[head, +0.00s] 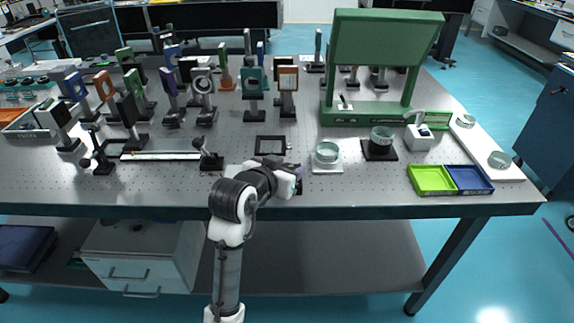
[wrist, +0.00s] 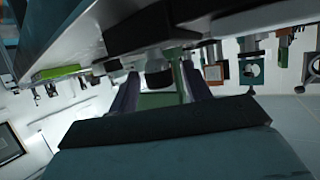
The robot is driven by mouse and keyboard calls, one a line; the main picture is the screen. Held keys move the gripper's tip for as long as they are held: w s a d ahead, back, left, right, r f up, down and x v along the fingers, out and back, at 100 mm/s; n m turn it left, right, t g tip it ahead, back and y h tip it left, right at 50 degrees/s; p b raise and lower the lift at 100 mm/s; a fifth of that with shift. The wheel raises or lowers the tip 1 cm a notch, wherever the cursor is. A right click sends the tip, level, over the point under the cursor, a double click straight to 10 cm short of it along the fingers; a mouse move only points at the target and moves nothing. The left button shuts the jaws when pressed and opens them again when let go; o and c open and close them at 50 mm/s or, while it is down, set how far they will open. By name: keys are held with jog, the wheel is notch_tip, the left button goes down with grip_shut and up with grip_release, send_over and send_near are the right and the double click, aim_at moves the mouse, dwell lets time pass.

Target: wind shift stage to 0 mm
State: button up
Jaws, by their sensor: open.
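My gripper (head: 297,174) is low near the table's front edge, just in front of a black square frame (head: 258,146) with a small knob (head: 289,147) on its right. In the wrist view, the two purple fingers of my gripper (wrist: 160,82) are apart. A dark round part shows between them, and I cannot tell whether they touch it. I cannot tell for sure which piece is the shift stage. A long rail (head: 160,155) with black end posts lies to the left. No scale is readable.
Several optic mounts (head: 252,85) stand behind. A glass dish on a white base (head: 327,154) is close to the right of my gripper. Further right are a black-based dish (head: 380,143), green tray (head: 431,181) and blue tray (head: 470,180). A green board (head: 385,40) stands at the back.

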jog(key=shift+w+d+f, duration=0.1)
jog(key=shift+w, duration=0.1)
jog(key=c, duration=1)
jog(key=shift+n+t, duration=0.3)
